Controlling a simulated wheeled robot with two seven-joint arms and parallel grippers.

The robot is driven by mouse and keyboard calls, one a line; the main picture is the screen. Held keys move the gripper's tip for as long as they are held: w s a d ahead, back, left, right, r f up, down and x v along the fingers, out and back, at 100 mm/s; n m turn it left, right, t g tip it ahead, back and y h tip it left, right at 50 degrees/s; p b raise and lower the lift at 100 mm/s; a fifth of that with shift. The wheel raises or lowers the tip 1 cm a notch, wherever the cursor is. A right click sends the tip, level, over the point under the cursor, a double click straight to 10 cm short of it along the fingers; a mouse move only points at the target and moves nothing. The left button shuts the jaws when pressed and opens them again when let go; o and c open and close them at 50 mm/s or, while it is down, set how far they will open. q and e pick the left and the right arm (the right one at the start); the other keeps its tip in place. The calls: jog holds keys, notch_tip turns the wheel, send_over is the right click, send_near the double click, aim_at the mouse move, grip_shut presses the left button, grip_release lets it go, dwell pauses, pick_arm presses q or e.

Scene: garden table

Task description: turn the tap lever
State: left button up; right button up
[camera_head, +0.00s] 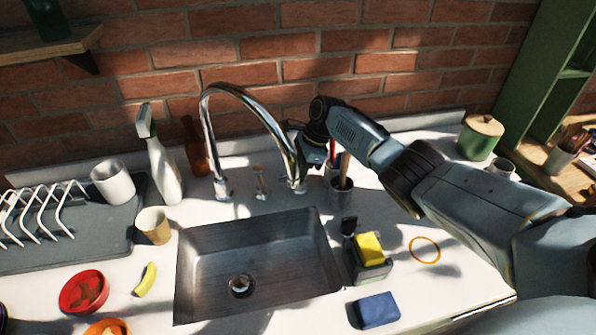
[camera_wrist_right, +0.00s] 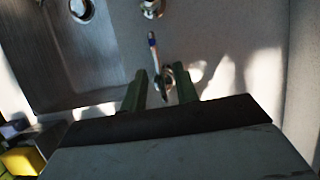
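The chrome tap (camera_head: 240,92) has a tall curved spout and stands behind the sink. A small chrome lever with a blue end (camera_wrist_right: 153,42) shows in the right wrist view, its base lying between my finger ends; which head-view fitting it matches is partly hidden by my gripper. My right gripper (camera_head: 308,162) is beside the right of the spout. In the wrist view its two green fingers (camera_wrist_right: 160,90) are apart, one on each side of the lever's base; contact cannot be told. My left gripper is not in view.
The steel sink (camera_head: 205,250) lies in front. A holder with brushes (camera_head: 342,192) stands close under my right arm. A yellow sponge (camera_head: 369,247) and a blue block (camera_head: 376,309) are right of the sink. A spray bottle (camera_head: 162,165) and a brown bottle (camera_head: 194,148) stand left.

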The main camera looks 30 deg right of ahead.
grip_shut()
